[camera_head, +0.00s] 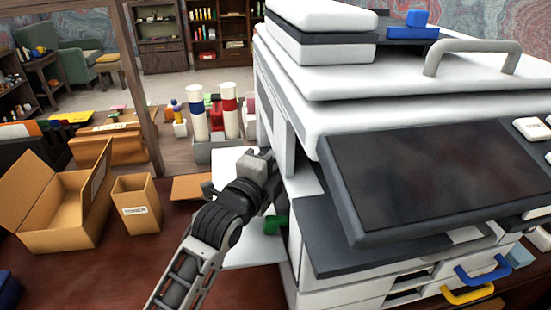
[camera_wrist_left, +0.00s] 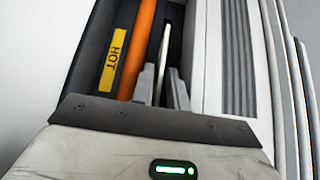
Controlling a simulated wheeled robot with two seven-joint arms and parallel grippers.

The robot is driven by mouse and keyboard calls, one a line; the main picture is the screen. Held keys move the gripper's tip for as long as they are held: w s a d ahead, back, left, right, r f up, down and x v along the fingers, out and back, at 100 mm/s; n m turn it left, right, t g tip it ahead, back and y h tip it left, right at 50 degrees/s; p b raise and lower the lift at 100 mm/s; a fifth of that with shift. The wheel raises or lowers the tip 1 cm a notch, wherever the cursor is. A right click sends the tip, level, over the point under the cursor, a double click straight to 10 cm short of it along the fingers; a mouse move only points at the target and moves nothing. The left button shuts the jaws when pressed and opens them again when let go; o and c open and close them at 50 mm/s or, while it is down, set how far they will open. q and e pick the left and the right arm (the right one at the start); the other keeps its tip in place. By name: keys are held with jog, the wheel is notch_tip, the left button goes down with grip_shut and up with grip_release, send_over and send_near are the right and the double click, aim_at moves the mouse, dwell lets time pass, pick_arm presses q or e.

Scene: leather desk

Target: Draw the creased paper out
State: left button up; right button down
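The white creased paper (camera_wrist_left: 163,48) shows edge-on in the left wrist view, as a thin strip inside the dark slot of the printer. It stands beside an orange roller (camera_wrist_left: 138,50). My left gripper (camera_wrist_left: 161,70) has one finger on each side of the strip, with a dark gap showing beside it; the fingers look open. In the head view my left gripper's body (camera_head: 254,166) is at the printer's opened left side. Its fingertips and the paper are hidden there. My right gripper is not in view.
The white printer (camera_head: 285,125) fills the right side, with a dark tilted screen (camera_head: 420,170). A yellow HOT label (camera_wrist_left: 114,63) sits left of the roller. An open cardboard box (camera_head: 60,215) and a small carton (camera_head: 137,205) stand left on the desk.

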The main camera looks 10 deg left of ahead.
pick_arm(q)
grip_shut()
jog(key=shift+a, duration=0.15)
jog(key=shift+s+a+p, duration=0.25)
jog(key=shift+s+a, duration=0.05)
jog(key=shift+a, duration=0.35)
jog(key=shift+s+a+p, duration=0.25)
jog(key=shift+a, duration=0.35)
jog(key=shift+s+a+p, duration=0.2)
jog(key=shift+s+a, duration=0.2)
jog(key=shift+a, duration=0.5)
jog(key=shift+s+a+p, duration=0.2)
jog(key=shift+s+a, duration=0.2)
jog(key=shift+a, duration=0.55)
jog(key=shift+s+a+p, duration=0.2)
jog(key=shift+s+a, duration=0.2)
jog(key=shift+a, duration=0.5)
jog(key=s+a, duration=0.2)
jog(key=a, duration=0.3)
jog(key=shift+s+a, duration=0.15)
jog(key=shift+a, duration=0.15)
jog(key=shift+r, duration=1.55)
